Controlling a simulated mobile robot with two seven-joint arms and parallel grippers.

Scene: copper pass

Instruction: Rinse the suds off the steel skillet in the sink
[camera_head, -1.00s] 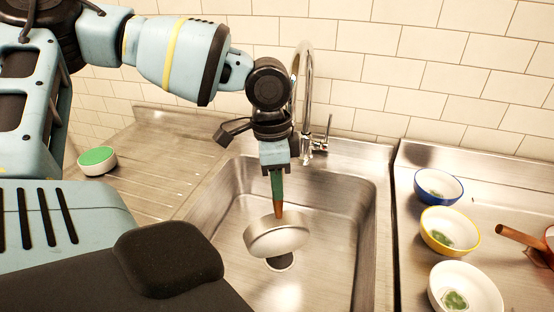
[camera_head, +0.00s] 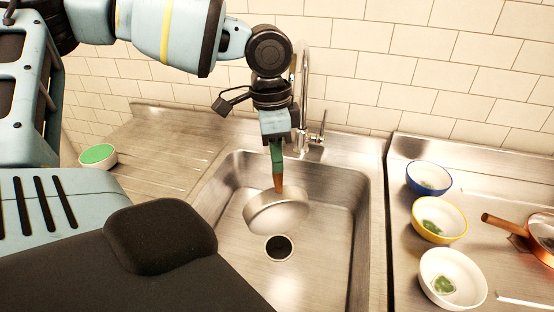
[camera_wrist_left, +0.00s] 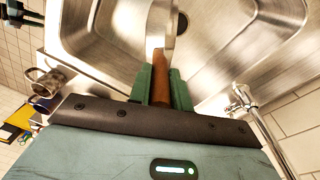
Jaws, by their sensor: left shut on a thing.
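The steel skillet (camera_head: 276,213) is in the sink (camera_head: 325,265), tilted, behind the drain hole. I cannot tell whether it touches the sink floor. Its brown handle (camera_head: 277,184) points up into my left gripper (camera_head: 277,160), which is shut on it. In the left wrist view the handle (camera_wrist_left: 160,75) sits between the green fingers of my left gripper (camera_wrist_left: 161,88), and the pan shows nearly edge-on beyond. I cannot make out suds on the visible side. The chrome faucet (camera_head: 304,90) stands behind the sink; no running water shows. My right gripper is not in view.
A green-topped white round thing (camera_head: 98,155) lies on the left drainboard (camera_head: 165,145). At the right are blue (camera_head: 428,186), yellow (camera_head: 440,234) and white (camera_head: 450,300) bowls with green bits, and a copper pan (camera_head: 542,228). The drain hole (camera_head: 279,247) is uncovered; the front of the sink is free.

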